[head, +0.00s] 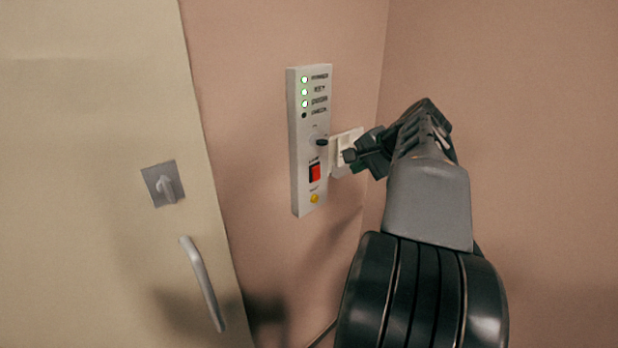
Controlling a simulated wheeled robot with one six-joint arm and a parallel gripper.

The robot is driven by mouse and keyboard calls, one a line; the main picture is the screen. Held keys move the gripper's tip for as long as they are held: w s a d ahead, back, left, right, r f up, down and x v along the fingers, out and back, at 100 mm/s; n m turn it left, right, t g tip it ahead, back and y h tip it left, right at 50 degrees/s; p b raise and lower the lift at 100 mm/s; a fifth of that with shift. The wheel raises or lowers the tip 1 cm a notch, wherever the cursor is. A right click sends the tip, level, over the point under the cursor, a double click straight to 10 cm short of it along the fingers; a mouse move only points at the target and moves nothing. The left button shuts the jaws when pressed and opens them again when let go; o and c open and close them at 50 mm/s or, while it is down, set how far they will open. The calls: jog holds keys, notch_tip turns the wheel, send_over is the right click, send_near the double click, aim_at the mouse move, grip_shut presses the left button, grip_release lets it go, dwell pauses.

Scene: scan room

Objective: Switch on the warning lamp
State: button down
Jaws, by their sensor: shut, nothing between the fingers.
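A white wall switch plate (340,152) sits on the pink wall, just right of a tall control panel (301,150). My gripper (349,156) is shut and empty. Its tips are in front of the switch plate and cover part of its right side; I cannot tell whether they touch it. The rocker's position is too small to tell. The panel has a black knob (322,142), a red switch (315,172) and a yellow button (314,198). Three of its small lights (304,91) glow green and the lowest is dark. No separate warning lamp is in view.
A cream door (90,180) stands at the left, with a metal latch plate (151,183) and a long handle (203,283). The wall corner (381,70) is close behind my gripper. The right wall (530,120) is bare.

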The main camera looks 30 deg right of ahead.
aim_at(316, 173)
jog(key=shift+a, duration=0.1)
jog(key=shift+w+a+r+p+x, duration=0.1)
jog(key=shift+w+r+p+x, duration=0.25)
jog(key=shift+x, duration=1.85)
jog(key=shift+w+a+r+p+x, duration=0.1)
jog(key=shift+w+r+p+x, duration=0.2)
jog(key=shift+x, duration=1.85)
jog(key=shift+w+r+p+x, duration=0.25)
jog(key=shift+w+x, duration=0.1)
jog(key=shift+x, duration=1.85)
